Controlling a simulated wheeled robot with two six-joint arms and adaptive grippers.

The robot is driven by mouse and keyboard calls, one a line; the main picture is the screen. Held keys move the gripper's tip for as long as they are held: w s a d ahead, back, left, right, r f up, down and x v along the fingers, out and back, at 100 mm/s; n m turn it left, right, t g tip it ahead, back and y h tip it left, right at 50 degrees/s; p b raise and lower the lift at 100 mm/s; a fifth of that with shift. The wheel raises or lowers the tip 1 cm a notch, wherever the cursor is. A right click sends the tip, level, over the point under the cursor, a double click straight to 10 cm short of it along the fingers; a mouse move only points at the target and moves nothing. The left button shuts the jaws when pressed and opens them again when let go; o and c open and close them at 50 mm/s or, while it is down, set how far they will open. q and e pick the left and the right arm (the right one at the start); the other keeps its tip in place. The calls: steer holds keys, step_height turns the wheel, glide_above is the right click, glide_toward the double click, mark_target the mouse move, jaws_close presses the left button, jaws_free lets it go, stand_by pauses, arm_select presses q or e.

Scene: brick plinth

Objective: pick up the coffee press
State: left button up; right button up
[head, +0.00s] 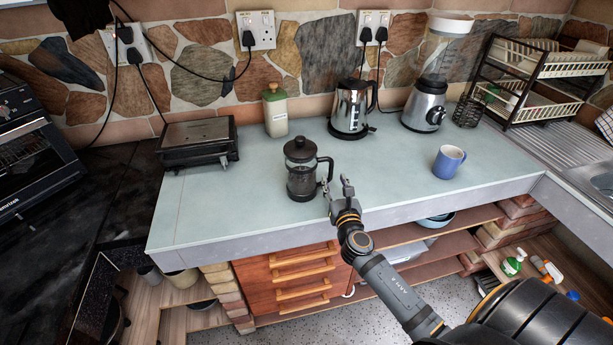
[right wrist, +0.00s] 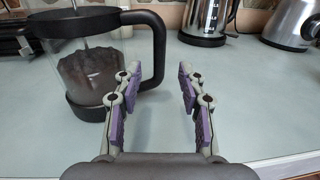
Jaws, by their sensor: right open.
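The coffee press (head: 301,172) stands upright on the pale worktop, with a dark lid, a glass body with dark contents and a black handle on its right side. In the right wrist view, the coffee press (right wrist: 90,65) fills the left, and its handle (right wrist: 159,50) shows in the gap between my fingertips, seemingly just beyond them. My right gripper (head: 337,185) is open and empty, close to the right of the press at handle side. It also shows in the right wrist view (right wrist: 159,78), with purple pads apart. My left gripper is not in view.
A blue mug (head: 449,162) stands to the right. A kettle (head: 351,108), a blender (head: 426,105) and a green-lidded canister (head: 275,112) stand behind. A grill (head: 198,142) is at the left, a dish rack (head: 535,75) at the back right. The worktop before the mug is clear.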

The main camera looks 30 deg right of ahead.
mark_target(331, 173)
steer(key=shift+p+x, duration=0.4)
steer(key=shift+x, duration=2.35)
steer(key=shift+s+a+r, duration=0.1)
steer(key=shift+a, duration=0.1)
steer(key=c, duration=0.3)
jaws_close()
